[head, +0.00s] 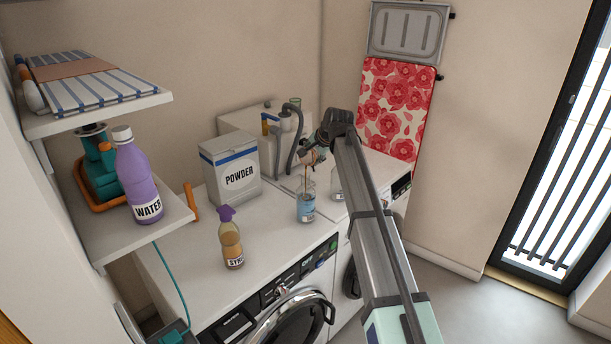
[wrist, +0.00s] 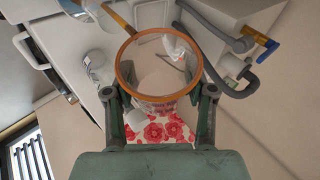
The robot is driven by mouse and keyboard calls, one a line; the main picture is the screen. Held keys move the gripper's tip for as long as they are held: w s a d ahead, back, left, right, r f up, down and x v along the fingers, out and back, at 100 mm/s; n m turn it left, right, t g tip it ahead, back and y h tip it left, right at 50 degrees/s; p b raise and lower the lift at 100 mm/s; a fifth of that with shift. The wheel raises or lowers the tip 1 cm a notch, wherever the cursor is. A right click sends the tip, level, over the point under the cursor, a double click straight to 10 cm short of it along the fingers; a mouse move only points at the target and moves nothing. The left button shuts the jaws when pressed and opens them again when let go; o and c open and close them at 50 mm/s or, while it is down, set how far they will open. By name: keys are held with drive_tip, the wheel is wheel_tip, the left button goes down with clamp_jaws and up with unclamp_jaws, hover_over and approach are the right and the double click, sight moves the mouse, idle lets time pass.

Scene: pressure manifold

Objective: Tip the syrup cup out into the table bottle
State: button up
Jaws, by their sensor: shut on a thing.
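My gripper (head: 314,150) is shut on the syrup cup (head: 311,157), a small clear cup held tilted above the washing machine top. In the wrist view the cup's orange-brown rim (wrist: 119,72) shows between the fingers of my gripper (wrist: 162,100). A thin brown stream (head: 305,174) runs down from the cup toward the mouth of a clear bottle with a blue label (head: 306,208), which stands upright below it and seems to be the table bottle. Its label is too small to read. The stream also shows in the wrist view (wrist: 118,18). How much syrup remains in the cup is unclear.
A clear jar (head: 337,188) stands close to the right of the bottle, partly behind my arm. A POWDER box (head: 231,170) and an amber bottle with a purple cap (head: 231,245) stand to the left. Grey hoses (head: 291,150) rise behind. The front machine top has free room.

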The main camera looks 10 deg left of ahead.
drive_tip(key=shift+s+r+t+b, duration=0.1)
drive_tip(key=shift+t+b, duration=0.2)
idle(0.4)
